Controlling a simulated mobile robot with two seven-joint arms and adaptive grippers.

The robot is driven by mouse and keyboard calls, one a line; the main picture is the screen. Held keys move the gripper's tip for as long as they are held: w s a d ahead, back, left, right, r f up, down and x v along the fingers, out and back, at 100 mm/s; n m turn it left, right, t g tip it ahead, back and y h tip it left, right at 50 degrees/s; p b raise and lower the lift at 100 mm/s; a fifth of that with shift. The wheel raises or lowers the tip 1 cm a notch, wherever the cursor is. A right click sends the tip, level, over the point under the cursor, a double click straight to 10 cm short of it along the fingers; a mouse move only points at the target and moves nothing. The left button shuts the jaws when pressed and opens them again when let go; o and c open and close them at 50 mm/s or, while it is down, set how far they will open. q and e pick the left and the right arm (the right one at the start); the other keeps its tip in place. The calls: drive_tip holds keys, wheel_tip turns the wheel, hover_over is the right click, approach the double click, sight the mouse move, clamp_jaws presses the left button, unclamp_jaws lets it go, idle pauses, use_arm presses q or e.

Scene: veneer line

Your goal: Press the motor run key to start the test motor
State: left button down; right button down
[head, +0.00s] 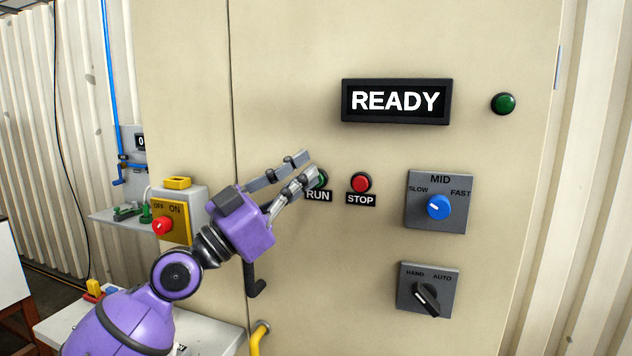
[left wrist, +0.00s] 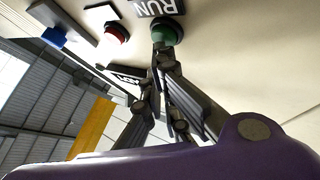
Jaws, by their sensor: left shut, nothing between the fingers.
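The green RUN key (head: 323,179) is on the beige cabinet front above its black RUN label (head: 318,196). It is partly hidden behind my left gripper (head: 309,165) in the head view. In the left wrist view the green key (left wrist: 167,33) shows as a round button just beyond the fingertips. My left gripper (left wrist: 162,60) is shut and empty, with its tips at the key. I cannot tell whether they touch it. The display (head: 396,102) reads READY. My right gripper is not in view.
A red STOP button (head: 361,182) is close to the right of the RUN key. A blue speed knob (head: 438,207) and a HAND/AUTO switch (head: 427,296) are farther right. A green lamp (head: 503,103) is at upper right. A yellow switch box (head: 174,221) is at left.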

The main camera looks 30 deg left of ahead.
use_arm(q)
drive_tip(key=shift+w, duration=0.25)
drive_tip(key=shift+s, duration=0.1)
idle(0.5)
drive_tip(key=shift+s+d, duration=0.15)
drive_tip(key=shift+s, duration=0.6)
drive_tip(key=shift+s+d, duration=0.2)
drive_tip(key=shift+s, duration=0.6)
drive_tip(key=shift+s+d, duration=0.15)
drive_tip(key=shift+s, duration=0.65)
drive_tip(key=shift+s+d, duration=0.2)
drive_tip(key=shift+s, duration=0.6)
